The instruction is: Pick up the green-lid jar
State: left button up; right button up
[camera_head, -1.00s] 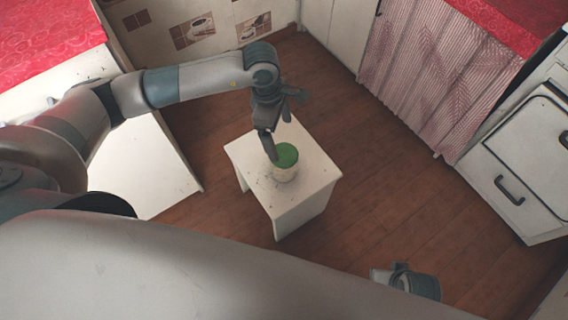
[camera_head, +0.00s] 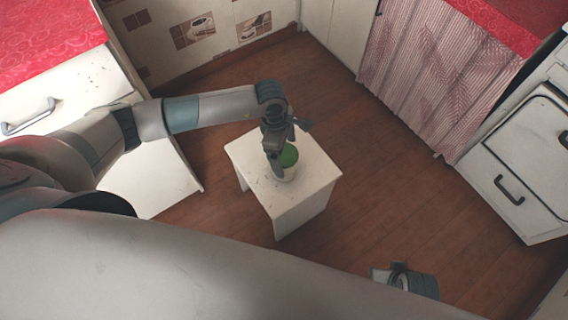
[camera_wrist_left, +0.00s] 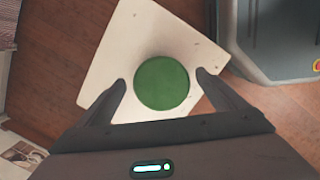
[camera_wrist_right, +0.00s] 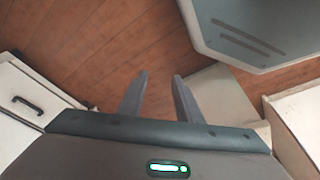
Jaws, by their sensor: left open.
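The green-lid jar (camera_head: 289,156) stands upright on a small white stool (camera_head: 310,180). It has a round green lid and a pale body. My left gripper (camera_head: 277,172) is over the jar and hides part of its lid and body. In the left wrist view, the green lid (camera_wrist_left: 162,84) lies between the two spread fingers of my left gripper (camera_wrist_left: 161,80). The fingers are open, and I cannot tell whether either touches the jar. My right gripper (camera_wrist_right: 159,76) has its fingers apart with nothing between them, away from the stool.
Brown wooden floor (camera_head: 385,185) is clear around the stool. White cabinets with a red top (camera_head: 45,35) stand at the left. A pleated curtain (camera_head: 435,75) hangs at the upper right, beside a white stove (camera_head: 520,160).

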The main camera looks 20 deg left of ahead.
pick_arm(q)
jog(key=shift+f, duration=0.15)
jog(key=shift+s+d+f, duration=0.1)
jog(key=shift+f, duration=1.15)
jog(key=shift+d+f, duration=0.1)
jog(key=shift+f, duration=1.15)
jog(key=shift+c, duration=0.3)
jog(key=shift+r, duration=0.1)
jog(key=c, duration=1.5)
